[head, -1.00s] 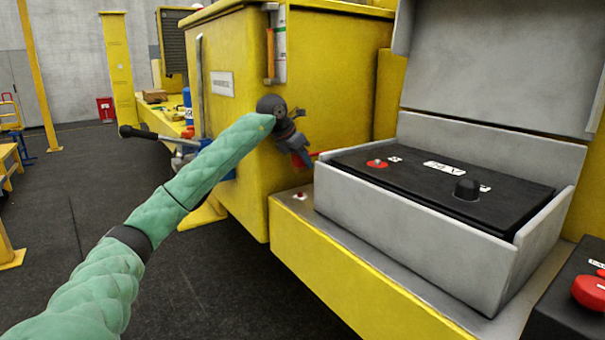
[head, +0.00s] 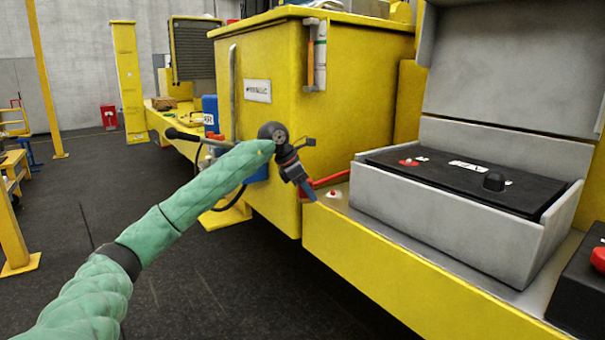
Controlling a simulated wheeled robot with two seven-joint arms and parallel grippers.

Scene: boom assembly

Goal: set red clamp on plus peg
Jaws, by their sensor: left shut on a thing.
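My left gripper (head: 306,188) is in the middle of the head view, in front of the right edge of the yellow cabinet. It is shut on a red clamp (head: 328,180), a long thin red piece that sticks out to the right; the jaws hide part of it. The clamp is left of the open grey battery box and apart from the battery. The black battery (head: 455,186) inside has a small peg on a red base (head: 408,162) at its left, which looks like the plus peg. A black knob (head: 494,182) stands at its right. My right gripper is out of view.
The grey box (head: 430,228) has its lid (head: 515,70) up behind it. The yellow ledge (head: 400,270) runs in front, with a small red-topped button (head: 333,194). The yellow cabinet (head: 330,95) stands behind my left arm. A dark box (head: 582,290) is at far right.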

